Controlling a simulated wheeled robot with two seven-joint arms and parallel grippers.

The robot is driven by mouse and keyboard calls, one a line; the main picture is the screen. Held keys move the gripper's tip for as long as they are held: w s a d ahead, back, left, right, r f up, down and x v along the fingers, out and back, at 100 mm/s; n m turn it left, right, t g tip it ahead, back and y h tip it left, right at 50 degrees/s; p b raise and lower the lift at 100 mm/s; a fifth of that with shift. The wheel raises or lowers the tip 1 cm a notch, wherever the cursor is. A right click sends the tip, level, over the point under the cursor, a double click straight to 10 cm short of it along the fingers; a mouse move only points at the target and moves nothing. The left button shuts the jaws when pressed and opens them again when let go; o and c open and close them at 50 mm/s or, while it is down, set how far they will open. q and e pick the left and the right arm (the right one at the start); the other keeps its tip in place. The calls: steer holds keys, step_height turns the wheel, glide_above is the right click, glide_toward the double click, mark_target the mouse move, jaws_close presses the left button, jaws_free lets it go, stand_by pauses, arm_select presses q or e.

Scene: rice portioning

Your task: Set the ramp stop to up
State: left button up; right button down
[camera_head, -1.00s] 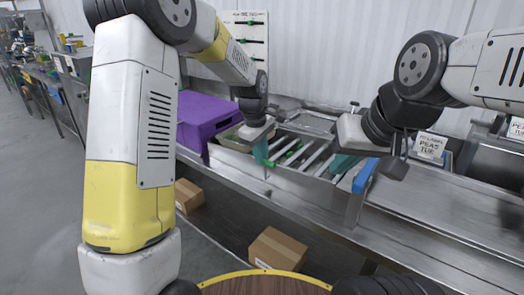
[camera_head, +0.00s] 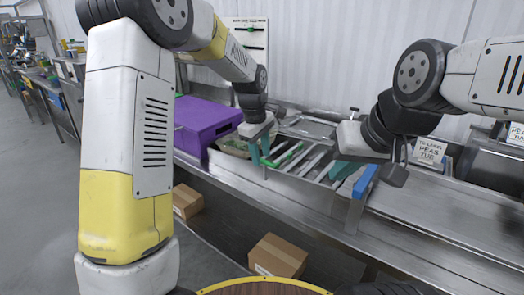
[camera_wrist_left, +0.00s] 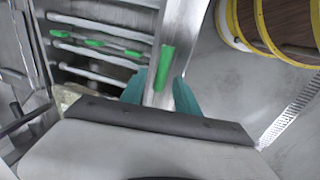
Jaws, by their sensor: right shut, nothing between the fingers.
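The roller ramp (camera_head: 305,160) lies in the middle of the head view, with pale rollers between metal side rails. A green tab (camera_wrist_left: 165,67), possibly the ramp stop, sits on the metal rail (camera_wrist_left: 190,30) in the left wrist view; I cannot tell its setting. My left gripper (camera_head: 259,152) is at the ramp's left end. Its two teal fingers stand apart on either side of the rail in the left wrist view (camera_wrist_left: 159,93), close to the green tab, with no clear grip on it. My right gripper (camera_head: 345,168) is shut and empty over the ramp's right end.
A purple crate (camera_head: 200,125) stands left of the ramp. A blue part (camera_head: 365,181) is close beside my right gripper. Cardboard boxes (camera_head: 277,257) lie below the steel counter (camera_head: 440,205).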

arm_select(q)
step_height(320, 180, up, 8)
steer(key=s, duration=0.1)
steer(key=shift+a+f, duration=0.25)
steer(key=shift+a, duration=0.2)
steer(key=shift+s, duration=0.1)
steer(key=s+a+r+m+t, duration=0.2)
steer(key=s+a+r+m, duration=0.4)
steer(key=s, duration=0.5)
steer(key=s+a+m+t, duration=0.1)
steer(key=s+a+m, duration=0.1)
steer(key=s, duration=0.5)
steer(key=s+a+f+m+t+h, duration=0.1)
steer(key=s+a+m, duration=0.2)
steer(key=s, duration=0.4)
steer(key=shift+s+a+f, duration=0.3)
steer(key=shift+s+a, duration=0.1)
